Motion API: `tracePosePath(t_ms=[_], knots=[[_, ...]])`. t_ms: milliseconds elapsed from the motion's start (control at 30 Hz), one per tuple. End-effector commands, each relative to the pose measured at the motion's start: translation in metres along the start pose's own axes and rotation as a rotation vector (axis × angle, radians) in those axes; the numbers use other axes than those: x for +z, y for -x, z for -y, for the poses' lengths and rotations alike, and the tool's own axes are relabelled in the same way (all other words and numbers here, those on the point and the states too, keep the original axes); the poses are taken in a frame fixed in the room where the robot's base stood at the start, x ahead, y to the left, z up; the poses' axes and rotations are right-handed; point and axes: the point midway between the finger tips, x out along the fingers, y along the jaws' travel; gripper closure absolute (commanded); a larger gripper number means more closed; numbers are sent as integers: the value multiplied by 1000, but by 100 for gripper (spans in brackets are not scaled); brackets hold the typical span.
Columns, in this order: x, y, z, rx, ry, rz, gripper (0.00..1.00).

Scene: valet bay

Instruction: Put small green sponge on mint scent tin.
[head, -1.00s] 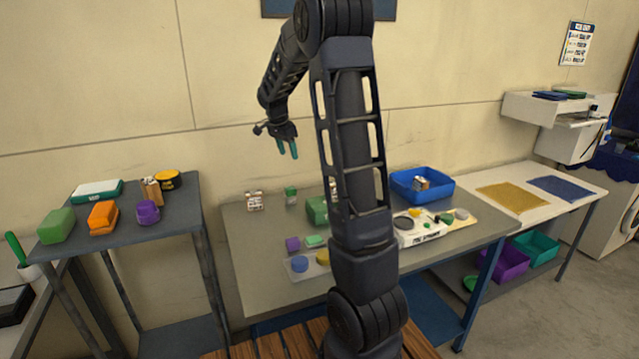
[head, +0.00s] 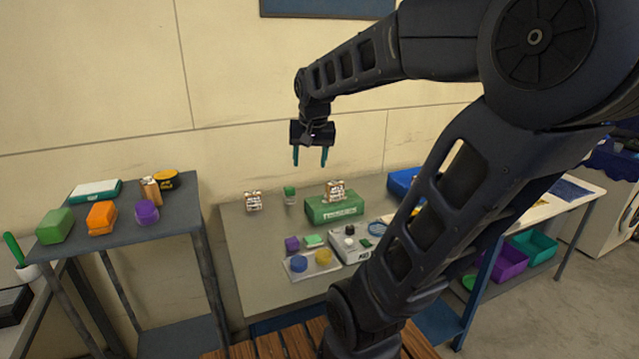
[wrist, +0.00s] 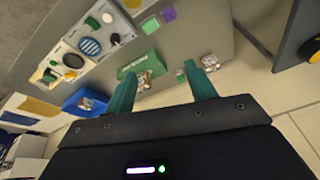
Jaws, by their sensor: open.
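My gripper (head: 310,158) is open and empty, pointing down above the back of the table, well above and behind the sponge. Its two teal fingers are apart in the wrist view (wrist: 158,72).
A green box (head: 333,209) carries a small patterned pack. A clear tray (head: 298,274) holds blue and yellow discs. My arm hides the table's right side. The left front is bare.

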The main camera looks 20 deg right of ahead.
Motion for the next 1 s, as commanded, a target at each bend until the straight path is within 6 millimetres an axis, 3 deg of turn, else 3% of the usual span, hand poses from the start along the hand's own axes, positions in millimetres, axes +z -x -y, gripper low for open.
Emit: tracePosePath(t_ms=[200,400,567,1000], knots=[[58,7,-12,-32,177,-48,45],[90,6,-18,-43,288,-77,45],[99,4,-20,-45,321,-84,45],[99,4,-20,-45,322,-84,45]])
